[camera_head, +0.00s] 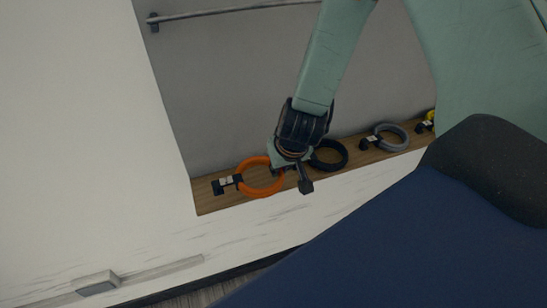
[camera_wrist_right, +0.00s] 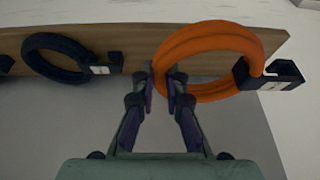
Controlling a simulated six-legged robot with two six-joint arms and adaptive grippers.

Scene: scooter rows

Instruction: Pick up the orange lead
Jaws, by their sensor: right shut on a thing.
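The orange lead (camera_head: 262,191) is a coiled ring with a black plug, on the left end of a wooden shelf in the head view. It also shows in the right wrist view (camera_wrist_right: 205,39), with its black plug on the right. My right gripper (camera_head: 282,171) is at the right edge of the coil. In the right wrist view its fingers (camera_wrist_right: 160,88) are close together and shut on the coil's left side. The head view partly hides the fingertips behind the wrist. My left gripper is not in view.
The wooden shelf (camera_head: 211,205) sits in a wall recess. A black coiled lead (camera_head: 343,164) lies just right of the gripper, then a grey one (camera_head: 402,145) and a partly hidden yellow one (camera_head: 431,115). A rail (camera_head: 230,10) runs above. A blue seat-like surface (camera_head: 400,240) fills the lower right.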

